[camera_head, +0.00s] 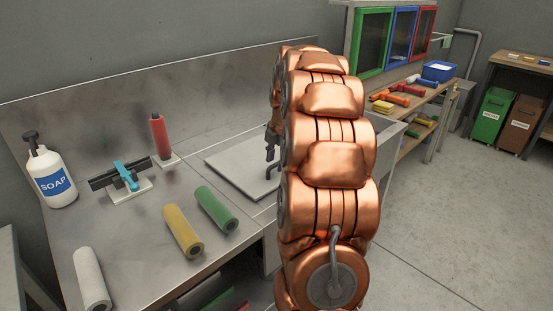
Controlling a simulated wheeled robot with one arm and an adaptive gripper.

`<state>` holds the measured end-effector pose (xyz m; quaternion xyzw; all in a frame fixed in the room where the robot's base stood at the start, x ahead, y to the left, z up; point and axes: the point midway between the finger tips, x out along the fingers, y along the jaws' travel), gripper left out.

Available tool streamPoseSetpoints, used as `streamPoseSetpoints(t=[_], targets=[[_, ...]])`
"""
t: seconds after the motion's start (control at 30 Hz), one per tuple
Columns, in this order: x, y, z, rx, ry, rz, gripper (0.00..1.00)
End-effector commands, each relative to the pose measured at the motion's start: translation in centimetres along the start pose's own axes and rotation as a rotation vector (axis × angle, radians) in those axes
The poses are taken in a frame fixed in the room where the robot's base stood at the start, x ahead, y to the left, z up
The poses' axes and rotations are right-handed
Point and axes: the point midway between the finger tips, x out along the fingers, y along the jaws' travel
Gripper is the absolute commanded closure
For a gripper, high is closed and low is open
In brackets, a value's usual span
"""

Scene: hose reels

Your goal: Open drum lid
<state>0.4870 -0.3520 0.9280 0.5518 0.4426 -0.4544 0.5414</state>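A flat pale grey square lid-like panel (238,168) lies level on the steel counter, left of my arm. A small dark curved handle (272,170) stands at its right side. I cannot tell whether this panel is the drum lid, and no round drum shows. My copper-coloured arm covers the middle of the view and hides what lies behind it. My gripper (271,146) shows only as a small dark part at the arm's left edge, just above the handle. I cannot tell whether it touches the handle, or whether its fingers are open.
Open floor (450,225) lies at the right.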

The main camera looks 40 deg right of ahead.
Motion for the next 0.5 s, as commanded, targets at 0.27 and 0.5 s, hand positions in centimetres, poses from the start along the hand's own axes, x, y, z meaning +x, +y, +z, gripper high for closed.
streamPoseSetpoints(t=[0.27,0.5], targets=[[0.16,0.0,-0.01,0.0,-0.001,0.0,0.62],[0.15,0.01,-0.02,-0.001,-0.001,0.0,0.87]])
